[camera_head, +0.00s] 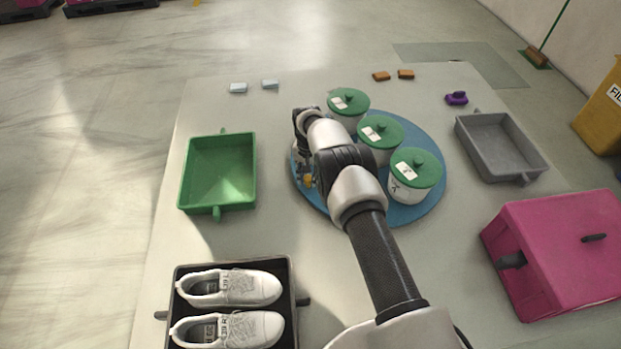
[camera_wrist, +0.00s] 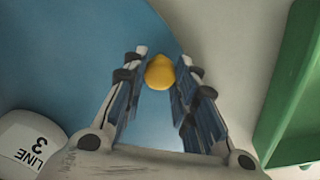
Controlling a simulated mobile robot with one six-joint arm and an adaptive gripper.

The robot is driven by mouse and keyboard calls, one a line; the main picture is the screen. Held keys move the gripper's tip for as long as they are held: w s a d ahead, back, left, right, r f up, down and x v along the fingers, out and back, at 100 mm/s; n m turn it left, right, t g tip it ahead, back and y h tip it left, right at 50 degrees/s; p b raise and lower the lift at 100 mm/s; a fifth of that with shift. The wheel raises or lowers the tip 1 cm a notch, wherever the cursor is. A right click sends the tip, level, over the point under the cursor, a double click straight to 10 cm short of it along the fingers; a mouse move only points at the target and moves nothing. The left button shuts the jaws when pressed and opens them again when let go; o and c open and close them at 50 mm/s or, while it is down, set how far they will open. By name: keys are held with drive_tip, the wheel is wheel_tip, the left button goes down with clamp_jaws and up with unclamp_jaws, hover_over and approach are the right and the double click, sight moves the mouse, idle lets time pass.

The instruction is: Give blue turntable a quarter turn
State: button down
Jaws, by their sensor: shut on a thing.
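The round blue turntable (camera_head: 405,214) lies flat on the table and carries several white jars with green lids, three of them clearly visible: a back jar (camera_head: 348,100), a middle jar (camera_head: 381,132) and a front jar (camera_head: 414,168). My gripper (camera_head: 305,180) is low at the turntable's left edge. In the wrist view my gripper (camera_wrist: 163,76) is shut on a small yellow knob (camera_wrist: 160,72), which stands near the rim of the blue disc (camera_wrist: 70,60). A jar marked LINE 3 (camera_wrist: 30,140) is at lower left there. My arm hides part of the turntable.
A green tray (camera_head: 217,172) stands left of the turntable, and a black tray with white shoes (camera_head: 292,272) at front left. A grey tray (camera_head: 515,150) and a pink lidded box (camera_head: 550,255) stand right. Small blocks and a purple object (camera_head: 456,98) lie at the back.

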drive_tip(key=shift+w+a, duration=0.1)
drive_tip(key=shift+w, duration=0.05)
idle(0.4)
drive_tip(key=c, duration=1.2)
unclamp_jaws()
drive_tip(key=shift+c, duration=0.2)
drive_tip(key=shift+r, duration=0.1)
wheel_tip(320, 180, up, 12)
drive_tip(key=shift+c, duration=0.3)
